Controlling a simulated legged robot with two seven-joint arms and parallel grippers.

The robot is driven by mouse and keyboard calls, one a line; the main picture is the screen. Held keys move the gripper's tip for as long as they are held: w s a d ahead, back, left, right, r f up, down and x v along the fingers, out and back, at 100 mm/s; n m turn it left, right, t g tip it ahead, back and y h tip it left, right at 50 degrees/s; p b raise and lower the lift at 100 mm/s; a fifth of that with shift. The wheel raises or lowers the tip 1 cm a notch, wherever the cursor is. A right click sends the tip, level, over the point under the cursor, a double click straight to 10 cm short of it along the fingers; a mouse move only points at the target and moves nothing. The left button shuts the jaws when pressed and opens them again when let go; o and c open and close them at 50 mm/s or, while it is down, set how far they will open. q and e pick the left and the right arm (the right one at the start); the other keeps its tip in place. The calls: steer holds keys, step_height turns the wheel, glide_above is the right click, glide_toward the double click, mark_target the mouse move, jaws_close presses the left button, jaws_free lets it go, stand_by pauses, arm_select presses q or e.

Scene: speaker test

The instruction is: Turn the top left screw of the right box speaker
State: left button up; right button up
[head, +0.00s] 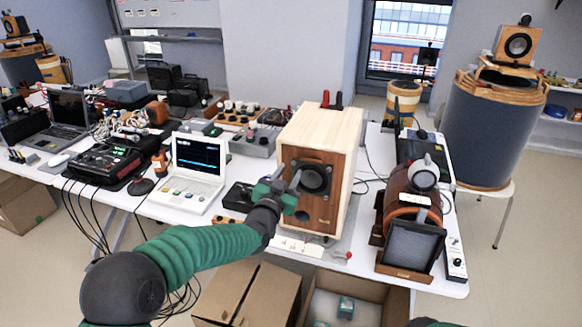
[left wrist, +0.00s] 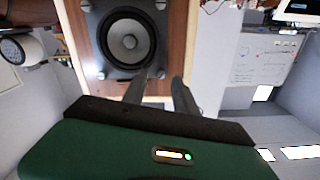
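The wooden box speaker (head: 345,140) stands on the white table, with a brown front, a dark square driver plate and a round cone. In the left wrist view its driver (left wrist: 128,42) appears close up. Small bright spots, which look like screws, show at plate corners, one at the lower left (left wrist: 101,75). My left gripper (head: 290,177) is in front of the driver plate's left side; its two fingers (left wrist: 160,80) are apart with nothing between them. I cannot tell whether a fingertip touches the speaker. The plate's left edge is partly covered by the gripper.
A round-bodied wooden speaker (head: 412,205) stands right of the box speaker. Another small speaker (head: 517,45) sits on a barrel at the right.

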mark_target(293, 165)
arm_select(q)
steer(key=shift+x, duration=1.2)
steer(key=shift+w, duration=0.3)
steer(key=shift+a, duration=0.1)
jaws_close()
